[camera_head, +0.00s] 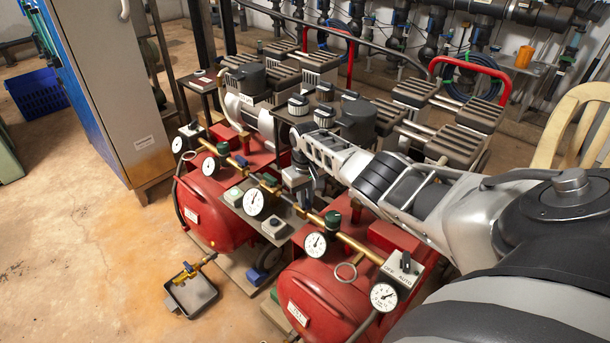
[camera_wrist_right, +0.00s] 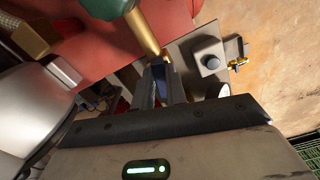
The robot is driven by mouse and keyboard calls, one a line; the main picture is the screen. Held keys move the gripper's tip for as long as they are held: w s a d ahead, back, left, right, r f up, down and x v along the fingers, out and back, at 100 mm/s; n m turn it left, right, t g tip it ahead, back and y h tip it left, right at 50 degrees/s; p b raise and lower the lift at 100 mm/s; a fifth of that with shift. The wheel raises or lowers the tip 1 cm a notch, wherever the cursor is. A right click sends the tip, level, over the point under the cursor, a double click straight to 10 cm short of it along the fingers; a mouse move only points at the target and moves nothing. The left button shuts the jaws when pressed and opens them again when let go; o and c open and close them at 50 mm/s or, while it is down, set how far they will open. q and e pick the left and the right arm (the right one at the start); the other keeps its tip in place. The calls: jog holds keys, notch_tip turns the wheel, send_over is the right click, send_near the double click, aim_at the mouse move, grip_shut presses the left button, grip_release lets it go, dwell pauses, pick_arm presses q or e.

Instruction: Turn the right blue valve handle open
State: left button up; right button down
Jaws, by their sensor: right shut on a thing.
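The brass pipe (camera_head: 284,197) runs across the fronts of two red compressor tanks, with gauges and green knobs on it. My right gripper (camera_head: 303,200) reaches down to this pipe from above. In the right wrist view, the blue handle (camera_wrist_right: 158,69) sits between the two dark fingers, beside the end of the brass pipe (camera_wrist_right: 145,35). The gripper is shut on it; the fingers hide most of the handle. Another blue handle (camera_head: 241,160) shows further left on the pipe. My left gripper is out of view.
White dial gauges (camera_head: 254,203) and a grey switch box (camera_head: 403,268) stand close around the pipe. Red tanks (camera_head: 325,296) lie below. A grey tray (camera_head: 191,295) rests on the floor at the lower left, where the floor is mostly clear.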

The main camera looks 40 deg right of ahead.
jog(key=shift+d+n, duration=0.1)
jog(key=shift+n, duration=1.5)
jog(key=c, duration=1.4)
grip_release()
jog(key=shift+c, duration=0.2)
